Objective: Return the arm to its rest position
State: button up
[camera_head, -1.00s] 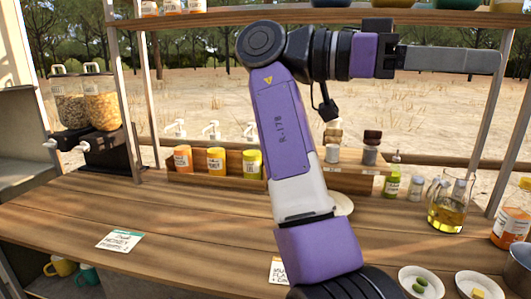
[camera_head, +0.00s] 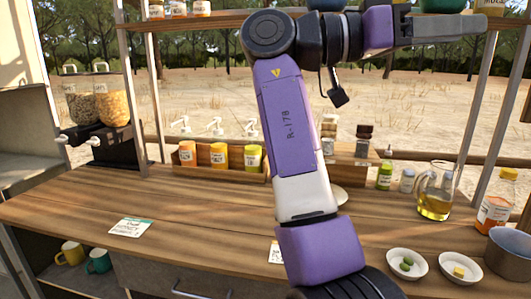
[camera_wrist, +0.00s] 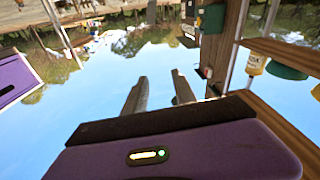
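My purple and black arm rises from the bottom middle of the head view, bends at a black elbow joint near the top, and reaches right. My gripper (camera_head: 478,25) is at the upper right, high above the counter, pointing right in front of the upper shelf. In the wrist view my gripper (camera_wrist: 159,76) shows two grey fingers apart, with only sky between them. It is open and holds nothing. The arm hides part of the counter (camera_head: 190,215) and the spice rack behind it.
The upper shelf (camera_head: 225,17), carrying jars and bowls, passes close to the gripper. An oil pitcher (camera_head: 435,195), an orange-labelled bottle (camera_head: 496,205), two small white dishes and a grey pot (camera_head: 510,252) stand at right. Cereal dispensers (camera_head: 97,105) stand at left. The counter's left front is mostly clear.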

jog(key=w+a+f+n+t+y+p, duration=0.1)
jog(key=w+a+f+n+t+y, duration=0.1)
jog(key=w+f+n+t, duration=0.5)
jog(key=w+a+f+n+t+y, duration=0.2)
jog(key=w+f+n+t, duration=0.35)
jog(key=w+t, duration=0.3)
jog(key=s+a+f+n+t+y+p, duration=0.1)
jog(key=s+a+f+n+t+y, duration=0.15)
jog(key=f+n+y, duration=0.55)
jog(key=s+a+f+n+t+y+p, duration=0.15)
jog(key=a+f+t+y, duration=0.25)
jog(key=f, duration=0.8)
jog(key=s+f+n+y+p, duration=0.1)
jog(key=s+f+y, duration=0.3)
jog(key=s, duration=0.5)
jog(key=s+f+y+p, duration=0.1)
jog(key=s+f, duration=0.5)
jog(key=s, duration=0.3)
jog(key=s+d+f+m+g+p, duration=0.1)
jog(key=s+d+m+g+p, duration=0.1)
jog(key=s, duration=1.4)
jog(key=s+d+f+m+g+h+p, duration=0.1)
jog(key=s+d+m+g+p, duration=0.1)
jog(key=s, duration=1.4)
jog(key=shift+d+f+m+g+h+p, duration=0.15)
jog(key=shift+d+m+g+h+p, duration=0.2)
jog(key=shift+d+m+g, duration=0.4)
